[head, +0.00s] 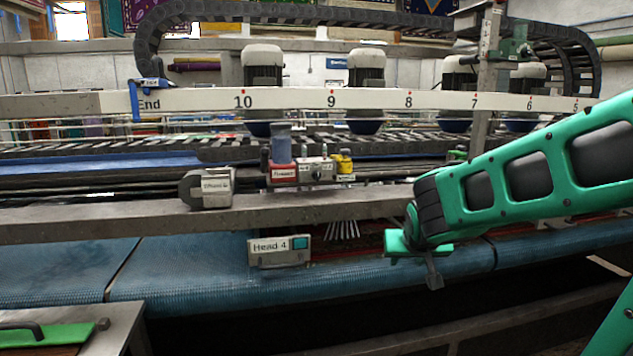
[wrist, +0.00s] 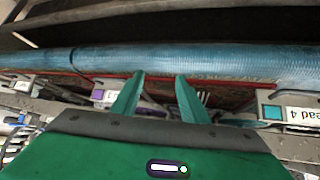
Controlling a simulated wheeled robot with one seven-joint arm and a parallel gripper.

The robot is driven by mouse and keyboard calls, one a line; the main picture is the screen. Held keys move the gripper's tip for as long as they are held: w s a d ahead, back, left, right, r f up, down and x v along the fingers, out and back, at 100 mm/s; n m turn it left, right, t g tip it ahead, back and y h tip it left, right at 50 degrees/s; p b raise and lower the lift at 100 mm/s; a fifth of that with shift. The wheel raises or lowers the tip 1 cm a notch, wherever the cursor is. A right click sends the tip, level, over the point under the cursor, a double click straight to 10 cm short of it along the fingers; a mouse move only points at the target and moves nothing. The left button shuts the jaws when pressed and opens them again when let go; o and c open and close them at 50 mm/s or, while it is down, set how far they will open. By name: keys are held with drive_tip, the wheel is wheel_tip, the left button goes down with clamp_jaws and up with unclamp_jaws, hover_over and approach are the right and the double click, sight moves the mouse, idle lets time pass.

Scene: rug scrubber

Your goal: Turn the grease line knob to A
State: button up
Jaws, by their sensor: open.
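A small fittings block (head: 317,170) sits on the grey machine beam, with a red labelled part (head: 284,173), a blue-grey cylinder (head: 281,143) and a yellow-capped piece (head: 346,161). I cannot make out which part is the grease line knob, or any A mark. My gripper (head: 432,268) is to the right of and below this block in the head view, apart from it, in front of the beam. In the wrist view my gripper (wrist: 160,80) has two green fingers spread apart with nothing between them. The fittings block is not recognizable there.
A "Head 4" box (head: 279,251) hangs below the beam; its label also shows in the wrist view (wrist: 300,115). A grey labelled box (head: 207,188) stands left on the beam. A blue roller (head: 185,265) runs below. A numbered white rail (head: 290,99) crosses above.

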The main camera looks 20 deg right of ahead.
drive_tip(key=w+a+r+n+t, duration=0.1)
drive_tip(key=w+a+r+t, duration=0.15)
drive_tip(key=w, duration=0.35)
drive_tip(key=w+a+r+t, duration=0.2)
drive_tip(key=w+r+t, duration=0.15)
drive_tip(key=w, duration=0.25)
drive_tip(key=n+t+y, duration=0.2)
drive_tip(key=t, duration=0.2)
approach(318, 176)
drive_tip(key=w, duration=0.3)
drive_tip(key=w+d, duration=0.1)
drive_tip(key=w, duration=0.5)
drive_tip(key=shift+w+d+f, duration=0.1)
drive_tip(key=shift+d+f, duration=0.1)
drive_tip(key=shift+f, duration=0.05)
drive_tip(key=c, duration=1)
